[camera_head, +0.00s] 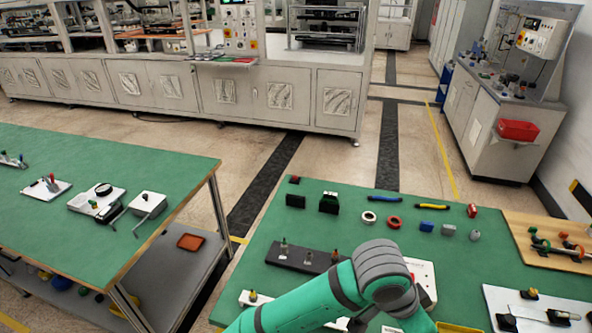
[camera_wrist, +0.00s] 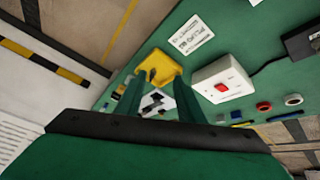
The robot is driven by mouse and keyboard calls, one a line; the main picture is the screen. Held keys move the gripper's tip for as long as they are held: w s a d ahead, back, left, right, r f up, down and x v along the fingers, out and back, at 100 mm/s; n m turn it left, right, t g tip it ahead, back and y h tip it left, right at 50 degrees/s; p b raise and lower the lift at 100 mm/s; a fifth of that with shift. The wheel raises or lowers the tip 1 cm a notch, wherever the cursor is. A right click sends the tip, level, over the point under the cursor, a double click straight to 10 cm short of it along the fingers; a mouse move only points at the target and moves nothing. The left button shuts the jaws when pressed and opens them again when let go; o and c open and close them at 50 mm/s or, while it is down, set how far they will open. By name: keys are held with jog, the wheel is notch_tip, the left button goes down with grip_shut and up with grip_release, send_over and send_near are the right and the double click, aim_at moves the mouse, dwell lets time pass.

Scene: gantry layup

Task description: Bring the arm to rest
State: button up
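My green arm (camera_head: 375,270) reaches over the green table (camera_head: 330,213) from the bottom of the head view, with its bent joint uppermost. My gripper is hidden or out of frame in that view. In the wrist view, the two dark green fingers of my gripper (camera_wrist: 158,88) stand apart with nothing visibly held between them. A yellow object (camera_wrist: 172,68) shows beyond the fingertips. Whether the fingers touch anything cannot be told.
A white box with a red switch (camera_wrist: 222,79) lies close to the fingers' right. Small tools and parts, including a yellow-handled tool (camera_head: 432,206), lie on the table. A wooden board (camera_head: 520,222) sits at right. Another green table (camera_head: 110,160) stands left, across a gap.

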jog(key=w+d+r+n+t+h, duration=0.3)
jog(key=d+r+n+t+h, duration=0.15)
jog(key=d+r+h, duration=0.45)
jog(key=w+a+f+n+t+y, duration=0.3)
jog(key=w+a+f+n+t, duration=0.2)
jog(key=a+f+n+t, duration=0.4)
jog(key=s+a+f+n+t+y, duration=0.3)
jog(key=s+a+f+n+y, duration=0.3)
jog(key=a+f, duration=0.2)
jog(key=s+a+f+m+y, duration=0.2)
jog(key=s+a+f+y, duration=0.1)
jog(key=s+a, duration=0.5)
jog(key=s+a+f+m+g+y, duration=0.1)
jog(key=s+a+f+m+y, duration=0.1)
jog(key=s+a, duration=0.7)
jog(key=s+f+y, duration=0.1)
jog(key=s, duration=0.4)
jog(key=shift+s+f+m, duration=0.15)
jog(key=shift+f+m, duration=0.05)
jog(key=shift+m, duration=0.15)
